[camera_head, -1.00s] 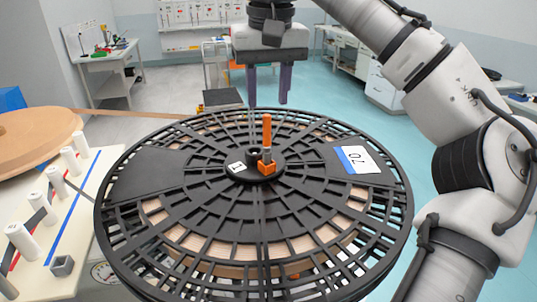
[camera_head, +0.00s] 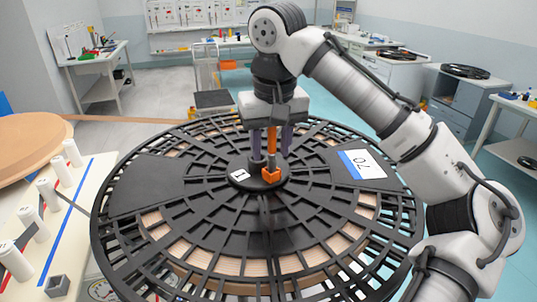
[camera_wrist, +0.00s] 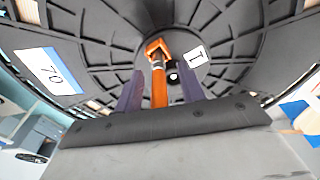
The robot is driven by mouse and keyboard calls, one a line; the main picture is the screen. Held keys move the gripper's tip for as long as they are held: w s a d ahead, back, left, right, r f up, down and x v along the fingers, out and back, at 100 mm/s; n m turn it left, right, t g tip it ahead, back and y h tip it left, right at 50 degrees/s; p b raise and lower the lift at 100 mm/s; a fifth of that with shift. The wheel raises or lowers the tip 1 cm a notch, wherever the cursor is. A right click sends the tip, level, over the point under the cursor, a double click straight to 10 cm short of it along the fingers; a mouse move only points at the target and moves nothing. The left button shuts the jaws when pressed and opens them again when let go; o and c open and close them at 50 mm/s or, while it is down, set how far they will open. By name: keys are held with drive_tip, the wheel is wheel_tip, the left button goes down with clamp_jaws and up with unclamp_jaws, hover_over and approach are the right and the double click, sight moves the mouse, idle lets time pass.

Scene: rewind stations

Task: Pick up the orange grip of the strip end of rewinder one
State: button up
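The rewinder (camera_head: 330,235) is a large black slatted reel with a small "1" tag (camera_head: 239,175) near its hub. An upright orange grip (camera_head: 271,142) rises from an orange block (camera_head: 271,174) at the hub. The grip also shows in the wrist view (camera_wrist: 159,88), with the block (camera_wrist: 157,47) beyond it. My gripper (camera_head: 272,150) points down over the hub. Its two purple fingers stand on either side of the grip, and the wrist view shows gaps between the grip and both fingers (camera_wrist: 161,76). The gripper is open. The strip end itself is hard to make out.
A black hub post (camera_head: 256,158) stands close beside the grip. A white "70" card (camera_head: 365,164) lies on the reel at right. At left, a cream panel (camera_head: 75,215) carries several white rollers, near a tan disc (camera_head: 30,135). Side tables stand farther back.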

clamp_jaws()
drive_tip(key=shift+r, duration=0.15)
